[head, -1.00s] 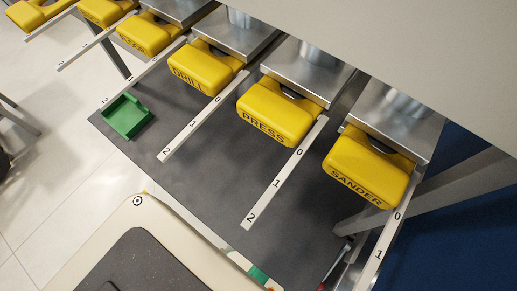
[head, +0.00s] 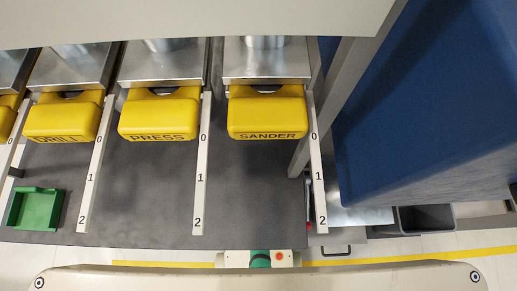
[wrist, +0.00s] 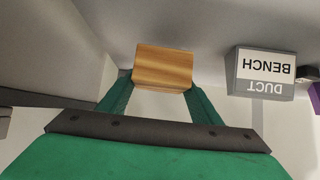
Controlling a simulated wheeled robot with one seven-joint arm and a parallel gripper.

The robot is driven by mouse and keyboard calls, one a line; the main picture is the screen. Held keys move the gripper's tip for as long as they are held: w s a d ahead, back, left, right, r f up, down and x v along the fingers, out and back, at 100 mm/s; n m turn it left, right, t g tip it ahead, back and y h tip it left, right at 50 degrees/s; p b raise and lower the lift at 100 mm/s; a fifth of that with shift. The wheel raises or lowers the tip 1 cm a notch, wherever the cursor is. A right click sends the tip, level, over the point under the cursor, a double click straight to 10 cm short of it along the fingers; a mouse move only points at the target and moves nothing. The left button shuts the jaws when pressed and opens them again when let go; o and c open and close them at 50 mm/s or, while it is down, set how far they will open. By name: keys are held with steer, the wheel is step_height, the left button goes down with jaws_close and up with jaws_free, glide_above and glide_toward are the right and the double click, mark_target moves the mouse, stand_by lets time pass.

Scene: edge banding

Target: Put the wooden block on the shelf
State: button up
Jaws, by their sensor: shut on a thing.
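The wooden block (wrist: 163,66), light brown with visible grain, shows in the wrist view between the two green fingers of my gripper (wrist: 160,88). My gripper is shut on it. The block is in front of a plain grey surface; I cannot tell whether it touches it. The head view shows neither the block nor my gripper. No surface there is clearly marked as the shelf, and I cannot tell which one it is.
A grey box labelled DUCT BENCH (wrist: 262,74) appears upside down right of the block. The head view shows yellow bins, including PRESS (head: 160,115) and SANDER (head: 267,112), numbered rails, a green tray (head: 35,208) on a dark tabletop (head: 255,190), and a blue panel (head: 430,110).

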steer(key=shift+f, duration=1.35)
steer(key=shift+f, duration=0.2)
steer(key=o, duration=1.2)
steer(key=shift+o, duration=0.2)
steer(key=shift+r, duration=0.2)
steer(key=v, duration=1.2)
